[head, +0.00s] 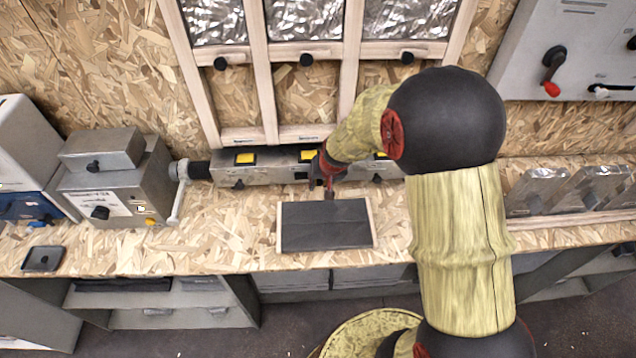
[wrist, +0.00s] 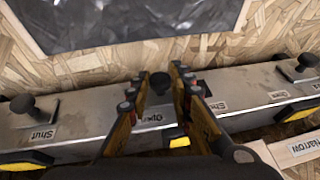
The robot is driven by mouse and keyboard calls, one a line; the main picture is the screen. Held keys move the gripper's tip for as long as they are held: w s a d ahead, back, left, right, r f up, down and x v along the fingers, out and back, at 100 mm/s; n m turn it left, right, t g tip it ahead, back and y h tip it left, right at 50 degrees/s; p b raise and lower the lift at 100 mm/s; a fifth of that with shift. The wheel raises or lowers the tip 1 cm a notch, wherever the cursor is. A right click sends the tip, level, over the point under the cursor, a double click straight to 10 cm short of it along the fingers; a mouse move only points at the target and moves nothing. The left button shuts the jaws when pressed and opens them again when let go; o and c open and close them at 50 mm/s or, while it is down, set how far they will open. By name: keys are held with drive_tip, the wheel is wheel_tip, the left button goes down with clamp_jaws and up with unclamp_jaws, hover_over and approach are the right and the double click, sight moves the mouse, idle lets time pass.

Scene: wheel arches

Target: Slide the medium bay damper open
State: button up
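A grey metal duct (head: 220,172) runs along the back of the bench, with yellow pads and small black knobs on it. My gripper (head: 325,182) is at its middle section. In the wrist view, my gripper (wrist: 161,72) has its two fingers apart, one on each side of a black damper knob (wrist: 160,86). Gaps seem to show beside the knob, but contact is hard to judge. An "Open" label (wrist: 152,118) lies just below the knob, and a "Shut" label (wrist: 218,106) is to its right. No label reading medium is legible.
Other knobs stand on the duct at left (wrist: 22,103) and right (wrist: 305,64). A wooden strip (wrist: 290,152) reads "NARROW". Wooden frames with foil panels (head: 305,18) rise behind. A dark board (head: 325,225) lies in front of the duct. A grey box (head: 115,190) stands left.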

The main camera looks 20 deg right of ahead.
drive_tip(key=o, duration=0.5)
drive_tip(key=shift+s+d, duration=0.1)
drive_tip(key=shift+d, duration=0.15)
drive_tip(key=shift+r, duration=0.1)
drive_tip(key=v, duration=1.1)
drive_tip(key=shift+s+r, duration=0.2)
drive_tip(key=shift+r, duration=0.15)
drive_tip(key=s+a+r+n, duration=0.1)
drive_tip(key=s+a+r, duration=0.1)
drive_tip(key=s+r, duration=0.3)
drive_tip(key=s+a+r+n, duration=0.1)
drive_tip(key=s+r, duration=0.4)
drive_tip(key=s, duration=0.5)
drive_tip(key=s+a+r+n, duration=0.2)
drive_tip(key=s+a+r, duration=0.1)
drive_tip(key=s+r, duration=0.3)
drive_tip(key=shift+s+t, duration=0.4)
drive_tip(key=shift+s, duration=0.8)
